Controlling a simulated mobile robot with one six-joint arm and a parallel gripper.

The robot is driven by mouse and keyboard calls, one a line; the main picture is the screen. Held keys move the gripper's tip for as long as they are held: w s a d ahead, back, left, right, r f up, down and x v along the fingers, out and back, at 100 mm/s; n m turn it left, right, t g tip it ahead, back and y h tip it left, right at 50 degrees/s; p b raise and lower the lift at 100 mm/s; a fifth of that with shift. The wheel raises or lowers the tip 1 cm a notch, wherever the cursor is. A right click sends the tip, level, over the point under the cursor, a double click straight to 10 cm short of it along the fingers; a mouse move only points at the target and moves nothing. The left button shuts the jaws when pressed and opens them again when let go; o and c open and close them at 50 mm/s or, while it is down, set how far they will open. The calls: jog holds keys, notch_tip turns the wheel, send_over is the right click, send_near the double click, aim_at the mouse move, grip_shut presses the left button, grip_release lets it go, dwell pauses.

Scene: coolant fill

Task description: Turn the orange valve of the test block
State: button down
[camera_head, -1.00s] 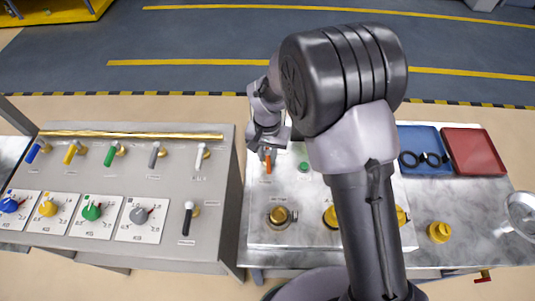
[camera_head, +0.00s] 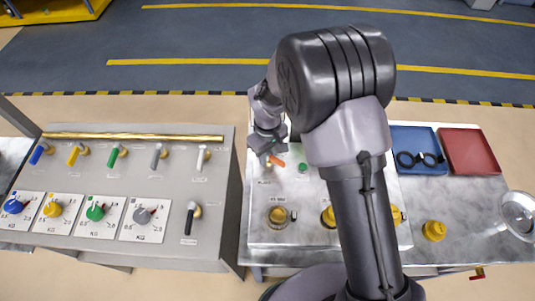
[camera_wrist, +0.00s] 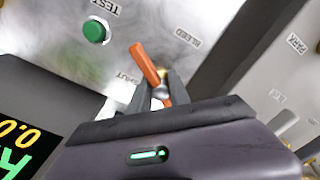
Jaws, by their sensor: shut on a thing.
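The orange valve (camera_head: 278,160) is on the pale test block (camera_head: 257,205), near its upper left. In the wrist view its orange handle (camera_wrist: 145,63) lies slanted, with its free end between the SHUT and BLEED labels. My gripper (camera_wrist: 160,88) is shut on the handle, one finger on each side. In the head view my gripper (camera_head: 268,150) is over the valve and hides part of it. The valve's brass stem shows only partly behind the handle in the wrist view.
A green button (camera_wrist: 96,31) sits close to the valve. Brass fittings (camera_head: 278,215) stand nearer on the block. A panel with several coloured levers and knobs (camera_head: 222,190) is left. Blue (camera_head: 420,168) and red (camera_head: 470,152) trays lie right. My arm hides the block's middle.

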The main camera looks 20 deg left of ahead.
jog(key=n+p, duration=0.1)
jog(key=n, duration=0.5)
jog(key=shift+w, duration=0.1)
jog(key=shift+n+p, duration=0.3)
jog(key=shift+n, duration=0.2)
jog(key=c, duration=1.2)
grip_release()
notch_tip(320, 180, up, 17)
jog(key=p, duration=0.3)
jog(key=shift+r+p, duration=0.2)
jog(key=shift+p, duration=0.1)
